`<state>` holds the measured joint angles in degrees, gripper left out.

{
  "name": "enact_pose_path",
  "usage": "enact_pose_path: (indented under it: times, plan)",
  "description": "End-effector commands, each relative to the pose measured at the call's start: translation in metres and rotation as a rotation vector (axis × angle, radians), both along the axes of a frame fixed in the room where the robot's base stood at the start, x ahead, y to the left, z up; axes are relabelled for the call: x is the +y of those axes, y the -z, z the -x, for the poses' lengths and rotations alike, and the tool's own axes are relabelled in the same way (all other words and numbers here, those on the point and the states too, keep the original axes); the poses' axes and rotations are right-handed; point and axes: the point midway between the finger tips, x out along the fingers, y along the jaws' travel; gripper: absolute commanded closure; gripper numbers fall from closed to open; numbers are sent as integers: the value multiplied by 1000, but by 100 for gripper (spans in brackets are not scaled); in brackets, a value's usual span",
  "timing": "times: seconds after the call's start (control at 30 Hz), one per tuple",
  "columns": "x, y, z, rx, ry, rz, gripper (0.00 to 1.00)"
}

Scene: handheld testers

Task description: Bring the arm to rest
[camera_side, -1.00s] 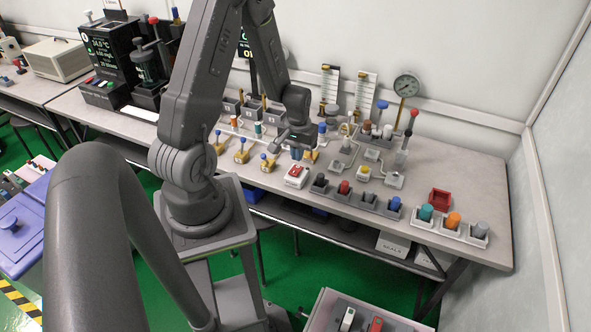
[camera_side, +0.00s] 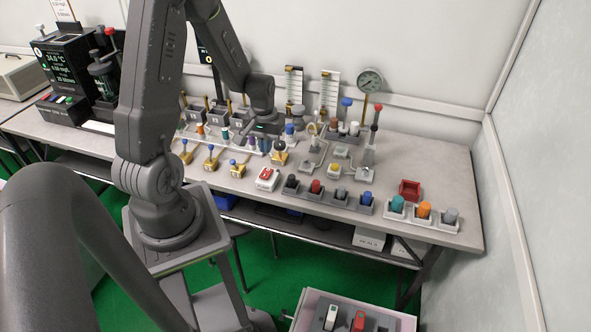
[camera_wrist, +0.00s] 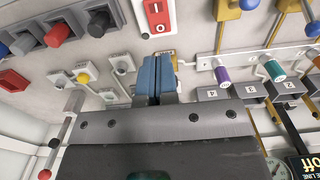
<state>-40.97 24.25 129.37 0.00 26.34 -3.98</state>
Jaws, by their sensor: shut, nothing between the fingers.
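My gripper (camera_wrist: 157,62) shows in the wrist view with its two blue-grey fingers together and nothing held between them. In the side view my gripper (camera_side: 264,127) hangs from my arm over the middle of the bench, among the testers, and its fingertips are hard to make out. A red-and-white switch box (camera_side: 267,178) stands on the bench in front of it. The switch box also shows beyond the fingertips in the wrist view (camera_wrist: 157,14). I cannot tell how high the fingers are above the bench.
A wall closes the right side.

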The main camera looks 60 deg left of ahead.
Motion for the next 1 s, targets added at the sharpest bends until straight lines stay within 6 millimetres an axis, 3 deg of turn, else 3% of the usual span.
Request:
enact_pose_path:
  times: [0.17,0.3,0.47,0.7,0.83,1.0]
  plan:
    - [-17,-29,-11,-37,68,-30,100]
    - [-55,-81,-21,-105,195,-77,100]
    - [-109,-139,-17,-194,355,-124,100]
    - [-181,-205,22,-341,588,-173,100]
    - [-207,-225,48,-408,685,-186,100]
    - [-222,-236,69,-456,756,-192,100]
